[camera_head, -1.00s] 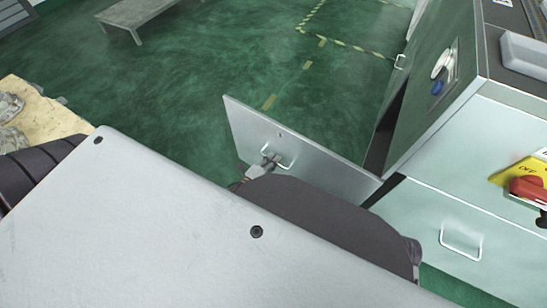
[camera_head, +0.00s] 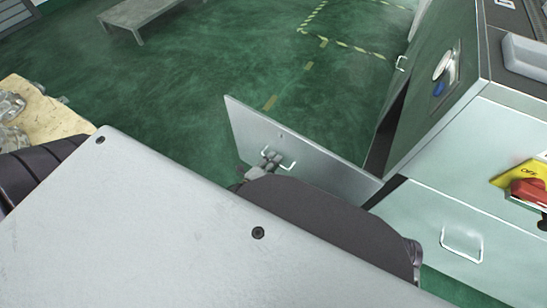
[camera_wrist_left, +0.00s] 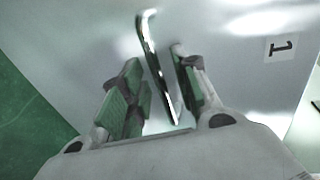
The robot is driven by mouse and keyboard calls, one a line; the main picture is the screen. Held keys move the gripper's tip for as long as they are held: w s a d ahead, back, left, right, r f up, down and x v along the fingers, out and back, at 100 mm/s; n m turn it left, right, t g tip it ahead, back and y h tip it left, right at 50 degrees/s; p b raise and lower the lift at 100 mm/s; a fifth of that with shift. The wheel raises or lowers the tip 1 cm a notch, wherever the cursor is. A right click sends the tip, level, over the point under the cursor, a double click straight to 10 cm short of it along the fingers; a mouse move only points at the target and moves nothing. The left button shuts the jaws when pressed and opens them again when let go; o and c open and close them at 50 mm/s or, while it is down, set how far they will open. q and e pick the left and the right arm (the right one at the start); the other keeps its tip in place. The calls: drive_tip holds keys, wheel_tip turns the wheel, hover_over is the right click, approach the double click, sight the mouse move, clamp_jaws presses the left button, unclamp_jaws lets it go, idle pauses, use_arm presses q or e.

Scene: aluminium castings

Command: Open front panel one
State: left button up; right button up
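Front panel one (camera_head: 247,128) is a grey metal door, swung well out from the cabinet and standing at an angle over the floor. The wrist view shows its face (camera_wrist_left: 228,75) with a printed label "1" (camera_wrist_left: 281,47). Its bar handle (camera_head: 291,165) also shows in the wrist view (camera_wrist_left: 160,75). My left gripper (camera_head: 269,159) is at the handle. In the wrist view its fingers (camera_wrist_left: 157,68) stand on either side of the bar with gaps, so it is open around the handle. My own arm hides the panel's lower part. My right gripper is out of view.
The cabinet (camera_head: 440,205) stands at the right, with a second closed panel and handle (camera_head: 462,244) and a red switch on a yellow plate (camera_head: 527,189). A wooden pallet with castings (camera_head: 45,115) is at the left.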

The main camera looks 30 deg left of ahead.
use_arm(q)
drive_tip(key=v, duration=1.1)
drive_tip(key=shift+s, duration=0.2)
idle(0.8)
